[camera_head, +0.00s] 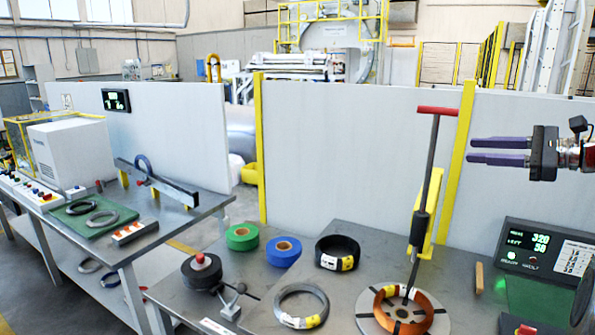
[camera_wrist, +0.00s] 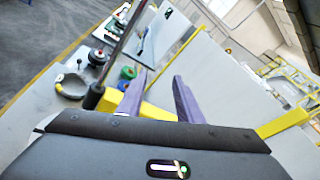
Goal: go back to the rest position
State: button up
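My gripper (camera_head: 500,151) is raised at the right of the head view, its two purple fingers pointing left. The fingers are apart with nothing between them. In the wrist view, the fingers (camera_wrist: 160,95) also stand apart and empty. The gripper is well above the table and to the right of a dark upright rod (camera_head: 428,190) with a red T-handle. A copper-coloured coil (camera_head: 428,318) lies on a round grey plate (camera_head: 366,304) below the rod.
A black coil (camera_head: 337,252), a grey coil (camera_head: 301,306), a green roll (camera_head: 242,237) and a blue roll (camera_head: 283,250) lie on the table. A display box (camera_head: 543,262) stands at the right. Grey panels (camera_head: 350,150) with yellow posts close off the back.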

notch_tip(320, 180, down, 11)
jog(key=a+n+g+h, duration=0.2)
jog(key=h, duration=0.2)
jog(key=s+a+f+n+g+h, duration=0.3)
jog(key=s+a+f+n, duration=0.2)
jog(key=s+a+f, duration=0.25)
jog(key=s+a+f+n+h, duration=0.1)
jog(key=s+a+f+n, duration=0.2)
jog(key=s+a, duration=0.3)
jog(key=s+a+f+n+h, duration=0.2)
jog(key=s+a+n, duration=0.4)
jog(key=s, duration=0.6)
jog(key=s+a+f+n+h, duration=0.1)
jog(key=s+a+f+n, duration=0.3)
jog(key=s, duration=0.5)
jog(key=shift+s+a+f+n+h, duration=0.2)
jog(key=shift+s+a+n+h, duration=0.15)
jog(key=shift+a, duration=0.7)
